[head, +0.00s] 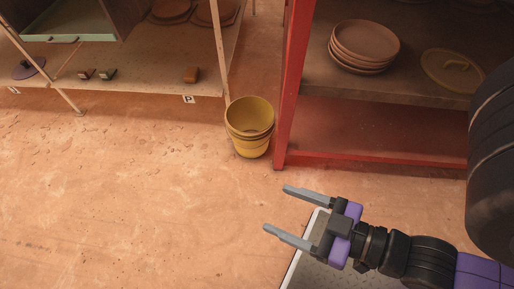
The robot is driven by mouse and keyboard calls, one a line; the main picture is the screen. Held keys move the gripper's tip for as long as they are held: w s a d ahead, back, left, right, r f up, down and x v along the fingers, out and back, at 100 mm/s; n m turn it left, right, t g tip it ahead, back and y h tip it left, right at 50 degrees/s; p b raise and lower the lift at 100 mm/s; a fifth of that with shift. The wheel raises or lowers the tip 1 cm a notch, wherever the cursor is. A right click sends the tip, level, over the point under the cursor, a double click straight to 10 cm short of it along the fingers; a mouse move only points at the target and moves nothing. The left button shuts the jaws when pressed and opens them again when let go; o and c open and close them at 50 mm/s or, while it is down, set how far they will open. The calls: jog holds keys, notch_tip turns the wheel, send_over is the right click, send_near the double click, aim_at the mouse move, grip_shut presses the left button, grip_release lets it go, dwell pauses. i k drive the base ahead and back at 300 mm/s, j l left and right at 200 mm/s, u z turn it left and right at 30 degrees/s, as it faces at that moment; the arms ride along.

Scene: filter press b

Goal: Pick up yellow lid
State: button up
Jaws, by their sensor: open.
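A stack of brown plates (363,45) sits left of the lid on the same shelf. A red post (291,85) bounds the unit. Yellow buckets (249,128) stand on the floor beside it. A left shelf (140,75) holds small items. The floor at left is clear.

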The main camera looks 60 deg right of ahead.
aim_at(451, 70)
jog(key=k+l, duration=0.15)
jog(key=k, duration=0.15)
jog(key=k+l, duration=0.15)
jog(key=k+z, duration=0.15)
jog(key=z, duration=2.1)
jog(key=u, duration=1.5)
